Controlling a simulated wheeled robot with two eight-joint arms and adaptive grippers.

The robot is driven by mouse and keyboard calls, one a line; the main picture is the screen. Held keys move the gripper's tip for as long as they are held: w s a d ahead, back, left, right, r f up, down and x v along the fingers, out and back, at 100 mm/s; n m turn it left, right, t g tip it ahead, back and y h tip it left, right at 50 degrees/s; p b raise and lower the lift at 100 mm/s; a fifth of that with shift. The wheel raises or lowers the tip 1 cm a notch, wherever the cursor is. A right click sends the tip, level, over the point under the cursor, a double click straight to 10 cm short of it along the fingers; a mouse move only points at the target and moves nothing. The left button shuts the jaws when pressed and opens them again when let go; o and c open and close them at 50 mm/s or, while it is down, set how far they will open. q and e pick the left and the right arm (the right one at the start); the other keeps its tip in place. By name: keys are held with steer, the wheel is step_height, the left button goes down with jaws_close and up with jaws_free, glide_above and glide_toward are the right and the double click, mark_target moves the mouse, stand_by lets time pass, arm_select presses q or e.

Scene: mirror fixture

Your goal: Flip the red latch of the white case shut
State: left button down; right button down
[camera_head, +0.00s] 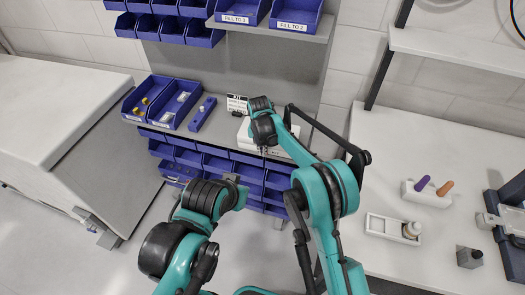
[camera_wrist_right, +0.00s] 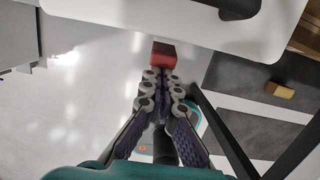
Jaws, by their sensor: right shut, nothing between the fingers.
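The white case (camera_wrist_right: 110,18) fills the top of the right wrist view, with a dark handle (camera_wrist_right: 238,8) on it. Its red latch (camera_wrist_right: 163,56) sticks out from the case's near edge as a small block. My right gripper (camera_wrist_right: 160,74) is shut and empty, its fingertips right at the latch's near side; I cannot tell whether they touch it. In the head view the case (camera_head: 285,147) lies on the grey bench, partly covered by my right arm, and the latch is hidden. My left arm ends low in the head view, over the floor, and its finger state is unclear.
Blue bins (camera_head: 176,101) and a narrow blue tray (camera_head: 202,113) stand left of the case. A kit sign (camera_head: 237,103) stands behind it. More blue bins (camera_head: 217,163) hang below the bench front. A white table (camera_head: 395,165) with parts is at the right.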

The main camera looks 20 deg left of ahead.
arm_select(q)
steer(key=shift+s+r+p, duration=0.2)
steer(key=shift+r+p, duration=0.2)
steer(key=shift+r, duration=0.05)
arm_select(e)
steer(key=shift+s+r, duration=0.15)
steer(key=shift+r, duration=0.75)
arm_select(q)
steer(key=shift+f, duration=0.1)
arm_select(e)
steer(key=shift+s+a+f, duration=0.1)
